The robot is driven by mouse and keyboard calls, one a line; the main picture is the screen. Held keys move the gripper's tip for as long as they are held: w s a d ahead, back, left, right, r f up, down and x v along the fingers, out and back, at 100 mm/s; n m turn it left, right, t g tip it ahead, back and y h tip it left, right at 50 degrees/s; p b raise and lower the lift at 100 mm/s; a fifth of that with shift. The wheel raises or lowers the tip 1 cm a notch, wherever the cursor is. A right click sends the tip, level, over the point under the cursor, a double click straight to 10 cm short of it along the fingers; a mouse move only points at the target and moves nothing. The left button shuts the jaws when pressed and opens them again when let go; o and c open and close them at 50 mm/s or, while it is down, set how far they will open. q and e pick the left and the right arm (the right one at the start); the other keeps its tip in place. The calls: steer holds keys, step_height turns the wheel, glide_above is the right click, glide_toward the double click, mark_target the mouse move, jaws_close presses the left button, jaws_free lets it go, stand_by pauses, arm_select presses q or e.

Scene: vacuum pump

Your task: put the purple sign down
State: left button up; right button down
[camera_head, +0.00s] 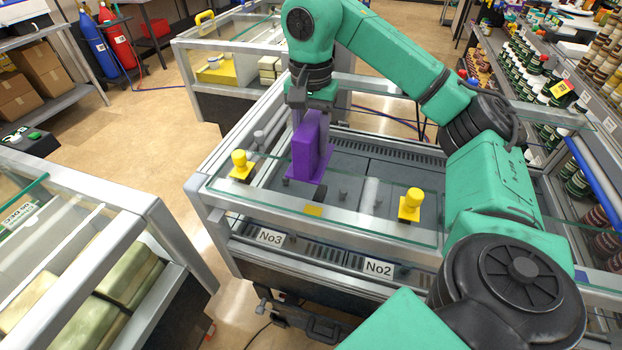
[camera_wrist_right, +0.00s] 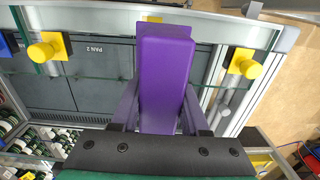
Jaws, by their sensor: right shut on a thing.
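The purple sign (camera_head: 308,148) is an upright block on a flat purple base, over the glass-topped cabinet in the head view. My right gripper (camera_head: 308,112) is shut on its upper part from above. In the right wrist view the purple sign (camera_wrist_right: 165,75) fills the middle, between the fingers of my right gripper (camera_wrist_right: 160,112). Whether its base touches the glass cannot be told. My left gripper is not in view.
The cabinet's glass top (camera_head: 270,190) carries yellow knobs at left (camera_head: 240,165) and right (camera_head: 408,205). Labels No3 (camera_head: 270,238) and No2 (camera_head: 378,267) are on its front. Another glass cabinet (camera_head: 70,240) stands at left. Shelves of bottles (camera_head: 545,90) stand at right.

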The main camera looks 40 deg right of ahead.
steer(key=f, duration=0.2)
steer(key=w+f, duration=0.1)
steer(key=w+f+p, duration=0.1)
steer(key=f, duration=0.1)
steer(key=shift+f, duration=0.35)
steer(key=shift+s+f+p, duration=0.2)
steer(key=shift+f+p, duration=0.15)
steer(key=shift+f, duration=0.35)
steer(key=shift+s+f, duration=0.3)
steer(key=shift+f, duration=0.3)
steer(key=shift+w, duration=0.15)
steer(key=shift+c, duration=2)
jaws_free()
steer(key=shift+w+f, duration=0.1)
steer(key=shift+f, duration=0.05)
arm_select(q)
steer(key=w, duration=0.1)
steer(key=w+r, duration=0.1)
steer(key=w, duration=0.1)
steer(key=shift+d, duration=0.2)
